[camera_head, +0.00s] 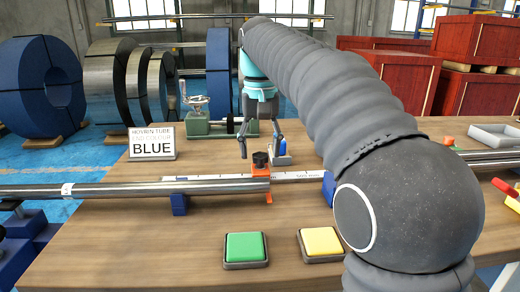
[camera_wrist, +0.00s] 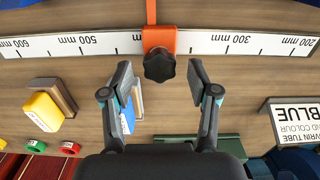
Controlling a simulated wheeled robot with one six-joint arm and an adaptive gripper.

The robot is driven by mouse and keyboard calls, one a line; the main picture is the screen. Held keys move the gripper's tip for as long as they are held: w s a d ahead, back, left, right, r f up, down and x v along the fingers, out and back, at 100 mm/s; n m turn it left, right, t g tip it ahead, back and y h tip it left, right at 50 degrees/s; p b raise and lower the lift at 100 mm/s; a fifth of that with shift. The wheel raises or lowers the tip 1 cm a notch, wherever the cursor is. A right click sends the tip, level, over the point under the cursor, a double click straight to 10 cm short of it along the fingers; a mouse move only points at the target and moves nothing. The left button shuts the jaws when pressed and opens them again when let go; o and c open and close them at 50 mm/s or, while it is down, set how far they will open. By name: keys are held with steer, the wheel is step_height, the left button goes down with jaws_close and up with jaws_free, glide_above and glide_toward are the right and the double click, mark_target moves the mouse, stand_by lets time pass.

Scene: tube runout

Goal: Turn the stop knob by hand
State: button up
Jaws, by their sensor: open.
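The stop knob (camera_head: 260,159) is a small black lobed knob on top of an orange stop (camera_head: 267,196). In the wrist view the knob (camera_wrist: 159,65) sits on the orange stop (camera_wrist: 172,40), which straddles a white ruler (camera_wrist: 95,44) at about the 400 mm region. My gripper (camera_head: 261,147) is open and points down above the bench at the knob. In the wrist view its fingers (camera_wrist: 159,78) are spread wide on either side of the knob, with clear gaps and no visible contact. A steel tube (camera_head: 120,190) lies on the left, its end by the orange stop.
A sign reading BLUE (camera_head: 152,143) stands at the left. A blue piece (camera_wrist: 127,114) on a stand is close to one finger. A green pad (camera_head: 245,247) and a yellow pad (camera_head: 321,241) are at the front.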

steer(key=shift+r, duration=2.7)
